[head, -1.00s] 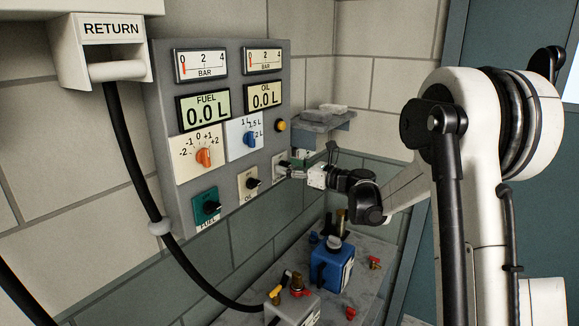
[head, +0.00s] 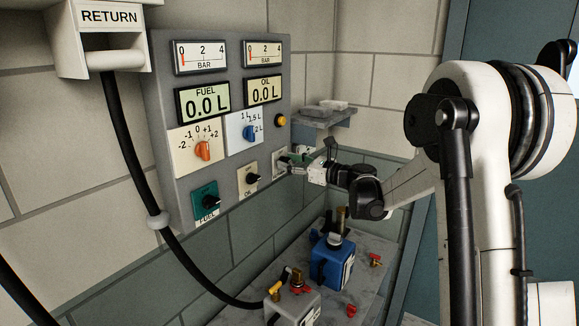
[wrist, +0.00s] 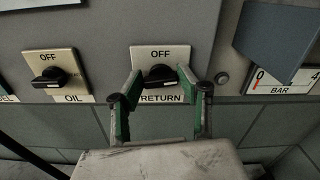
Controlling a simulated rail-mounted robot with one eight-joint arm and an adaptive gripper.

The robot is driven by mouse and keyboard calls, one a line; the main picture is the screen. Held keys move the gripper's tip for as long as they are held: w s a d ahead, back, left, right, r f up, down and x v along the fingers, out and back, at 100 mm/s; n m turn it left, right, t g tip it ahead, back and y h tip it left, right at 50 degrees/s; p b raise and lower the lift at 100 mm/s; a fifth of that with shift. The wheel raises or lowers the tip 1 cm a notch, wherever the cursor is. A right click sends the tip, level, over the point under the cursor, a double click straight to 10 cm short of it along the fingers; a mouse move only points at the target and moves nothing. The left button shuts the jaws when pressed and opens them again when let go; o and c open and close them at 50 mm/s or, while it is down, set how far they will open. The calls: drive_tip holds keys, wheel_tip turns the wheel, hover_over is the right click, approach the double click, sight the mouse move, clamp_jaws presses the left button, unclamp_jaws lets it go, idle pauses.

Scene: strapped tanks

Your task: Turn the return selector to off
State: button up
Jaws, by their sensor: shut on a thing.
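The return selector (wrist: 160,77) is a black knob on a cream plate marked OFF at the top and RETURN at the bottom. In the wrist view its handle looks roughly level, though the fingers partly cover its ends. My gripper (wrist: 159,82) has its green-and-grey fingers on either side of the knob, shut on it. In the head view my gripper (head: 288,163) is at the lower right of the grey panel (head: 228,175) and hides most of the selector.
The oil selector (wrist: 48,78) is left of the return selector; the fuel selector (head: 206,202) is further left. A blue tilted box (wrist: 275,38) juts out at upper right in the wrist view. A blue tank (head: 332,262) and grey tank (head: 293,305) stand on the bench below.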

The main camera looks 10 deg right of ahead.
drive_tip(key=shift+s+a+f+n+b, duration=0.15)
drive_tip(key=shift+n+b, duration=2.05)
drive_tip(key=shift+n, duration=1.75)
drive_tip(key=shift+f+n+b, duration=0.15)
drive_tip(key=shift+n+b, duration=2)
drive_tip(key=shift+n, duration=2.1)
drive_tip(key=o, duration=1.1)
drive_tip(key=shift+o, duration=0.2)
drive_tip(key=v, duration=1.2)
